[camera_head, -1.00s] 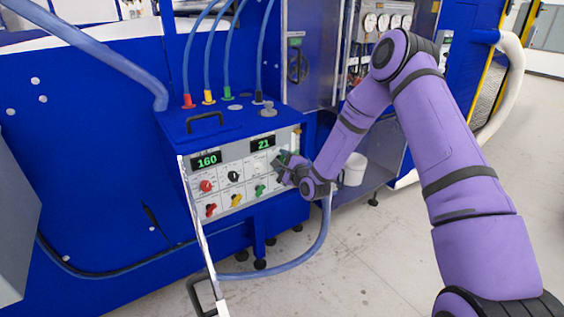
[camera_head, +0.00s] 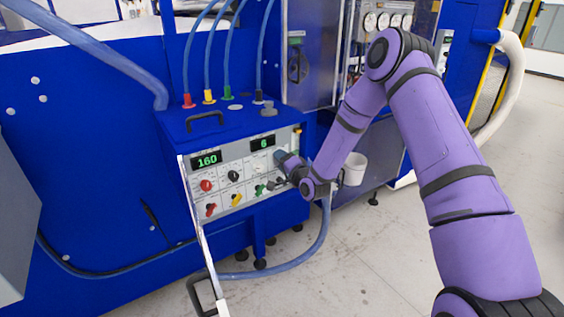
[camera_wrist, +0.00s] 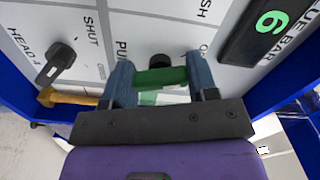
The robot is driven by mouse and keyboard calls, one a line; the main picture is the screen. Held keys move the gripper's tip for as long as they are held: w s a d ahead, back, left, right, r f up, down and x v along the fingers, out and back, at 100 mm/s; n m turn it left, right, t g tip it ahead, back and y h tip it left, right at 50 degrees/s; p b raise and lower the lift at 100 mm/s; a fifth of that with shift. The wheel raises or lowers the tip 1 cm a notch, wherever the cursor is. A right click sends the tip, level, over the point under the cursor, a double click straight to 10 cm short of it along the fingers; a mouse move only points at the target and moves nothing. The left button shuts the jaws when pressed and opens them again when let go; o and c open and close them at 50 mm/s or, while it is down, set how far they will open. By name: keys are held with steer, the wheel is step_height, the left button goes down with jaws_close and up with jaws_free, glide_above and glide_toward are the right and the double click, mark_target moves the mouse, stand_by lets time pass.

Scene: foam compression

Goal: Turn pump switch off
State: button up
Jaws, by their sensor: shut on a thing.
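The pump switch (camera_wrist: 160,77) is a green bar in the wrist view, beside a partly hidden label beginning "PU". It lies between the two blue-grey fingers of my gripper (camera_wrist: 160,84), which are shut on it. A dark round knob (camera_wrist: 160,60) shows just behind the green bar. In the head view my gripper (camera_head: 284,172) is at the right end of the control panel (camera_head: 217,178) and hides the switch. The switch's exact position marking cannot be read.
The blue control box (camera_head: 215,122) has two green displays, reading 160 and 6 (camera_head: 263,142). Red (camera_head: 211,209), yellow (camera_head: 237,199) and green (camera_head: 260,190) levers sit left of my gripper. A blue hose (camera_head: 300,258) loops below, and a white bucket (camera_head: 355,168) stands behind my arm.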

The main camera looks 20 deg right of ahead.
steer(key=shift+f+n, duration=0.1)
steer(key=shift+n, duration=0.9)
steer(key=o, duration=0.9)
steer(key=shift+o, duration=0.2)
steer(key=v, duration=1)
steer(key=shift+s+d, duration=0.15)
steer(key=shift+s, duration=0.25)
